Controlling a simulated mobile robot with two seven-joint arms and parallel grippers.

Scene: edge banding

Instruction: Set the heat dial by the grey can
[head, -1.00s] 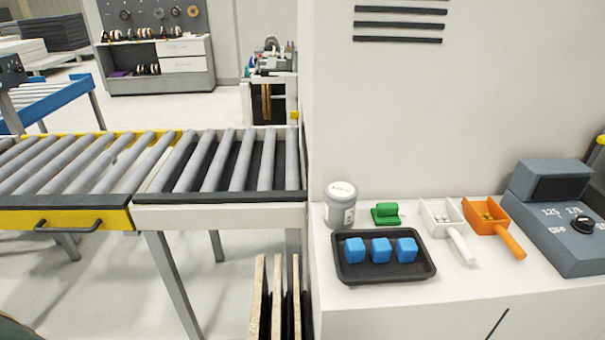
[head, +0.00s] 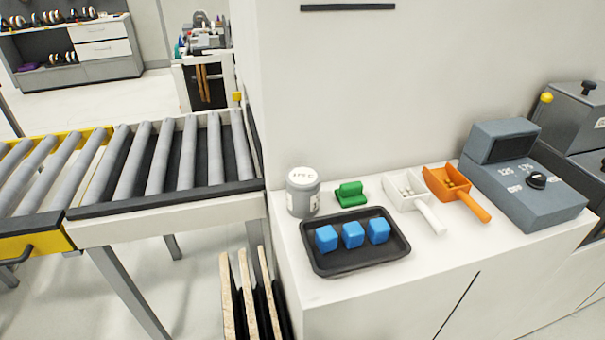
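The grey can (head: 303,193) stands upright at the back left of the white counter, with a pale lid that carries small lettering too small to read surely. The heat dial (head: 537,180) is a black knob on the sloped top of a blue-grey control box (head: 538,206) at the counter's right. Printed marks around the dial look like OFF, 125 and 175; where the dial points is not clear. A dark screen (head: 513,148) sits at the back of the box. Neither of my grippers is in view.
Between can and box are a green block-like tool (head: 351,194), a white scoop (head: 411,196) and an orange scoop (head: 452,185) with pellets. A black tray (head: 346,264) holds three blue blocks (head: 352,235). A roller conveyor (head: 165,203) stands left, boards (head: 246,291) below.

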